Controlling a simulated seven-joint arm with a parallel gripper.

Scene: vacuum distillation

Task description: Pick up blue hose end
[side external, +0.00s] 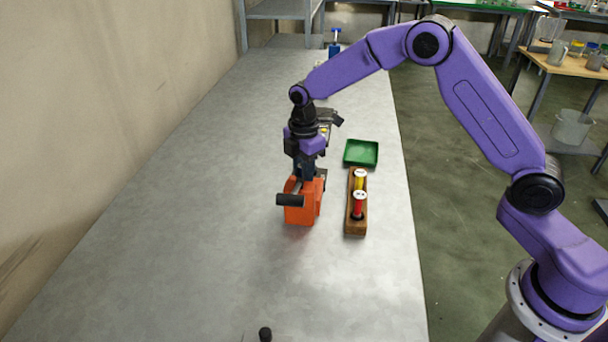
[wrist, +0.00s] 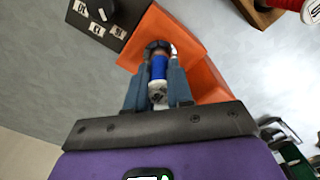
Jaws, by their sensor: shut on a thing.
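The blue hose end (wrist: 159,68) shows in the wrist view as a blue cylinder with a white marked end. My gripper (wrist: 160,62) is shut on it, one finger on each side. Both are at the orange block (wrist: 204,80), which lies just beyond the fingertips. In the side view my gripper (side external: 307,173) points down at the top of the orange block (side external: 301,212). The blue hose end is hidden there by the fingers and block. I cannot tell whether it is clear of the block.
A wooden rack (side external: 356,230) with a yellow piece (side external: 360,181) and a red piece (side external: 358,205) stands right of the block. A green tray (side external: 361,153) lies behind it. A dark cylinder (side external: 290,200) juts out at the block's left. The table's left and front are mostly clear.

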